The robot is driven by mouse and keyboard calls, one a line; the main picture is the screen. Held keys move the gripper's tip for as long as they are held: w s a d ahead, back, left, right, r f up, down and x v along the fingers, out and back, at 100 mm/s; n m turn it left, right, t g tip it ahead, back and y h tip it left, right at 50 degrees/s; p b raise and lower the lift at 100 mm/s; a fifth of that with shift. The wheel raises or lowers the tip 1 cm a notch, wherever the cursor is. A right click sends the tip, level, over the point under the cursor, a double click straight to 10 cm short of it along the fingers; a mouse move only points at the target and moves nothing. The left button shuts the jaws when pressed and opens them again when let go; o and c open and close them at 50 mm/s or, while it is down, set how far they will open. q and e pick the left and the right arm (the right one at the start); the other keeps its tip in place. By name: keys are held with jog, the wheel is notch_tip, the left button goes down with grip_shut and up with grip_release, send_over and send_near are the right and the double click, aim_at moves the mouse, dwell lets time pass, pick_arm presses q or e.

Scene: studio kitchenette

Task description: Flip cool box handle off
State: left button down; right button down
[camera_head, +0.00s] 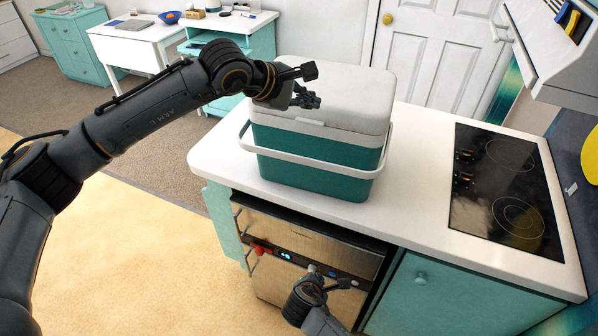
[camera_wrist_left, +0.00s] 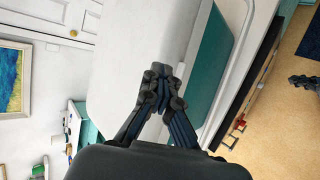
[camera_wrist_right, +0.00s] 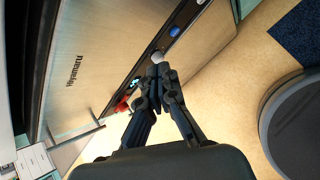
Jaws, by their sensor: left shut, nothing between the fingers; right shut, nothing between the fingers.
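The cool box (camera_head: 315,165) is teal with a white lid (camera_head: 345,90) and stands upright on the white counter. Its lid is shut. The white handle (camera_head: 300,155) is swung down and runs across the front of the box, below the lid. My left gripper (camera_head: 312,85) is shut and empty, over the left part of the lid; contact cannot be told. In the left wrist view its fingertips (camera_wrist_left: 162,72) show against the white lid (camera_wrist_left: 140,55), with the teal side (camera_wrist_left: 213,75) to the right. My right gripper (camera_head: 330,278) is shut and empty, low before the appliance front.
A black cooktop (camera_head: 505,190) lies right of the box on the counter (camera_head: 420,190). Below is a wood-fronted appliance (camera_head: 315,240) with knobs, also in the right wrist view (camera_wrist_right: 90,70). Bare counter lies between box and cooktop. The floor (camera_head: 140,240) at left is open.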

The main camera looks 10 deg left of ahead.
jog(key=w+a+r+n+t, duration=0.1)
jog(key=a+r+n+t, duration=0.15)
jog(key=r, duration=0.65)
jog(key=w+a+r+n+t+h, duration=0.1)
jog(key=w+a+r+n+t, duration=0.15)
jog(key=r, duration=0.65)
jog(key=a+r+n+t, duration=0.2)
jog(key=a+r+n, duration=0.15)
jog(key=r, duration=0.55)
jog(key=w+d+r, duration=0.1)
jog(key=w+d, duration=0.1)
jog(key=w, duration=0.7)
jog(key=shift+r+m+h, duration=0.3)
jog(key=shift+r+m, duration=0.05)
jog(key=shift+r, duration=0.05)
jog(key=shift+w, duration=0.1)
jog(key=shift+r, duration=0.1)
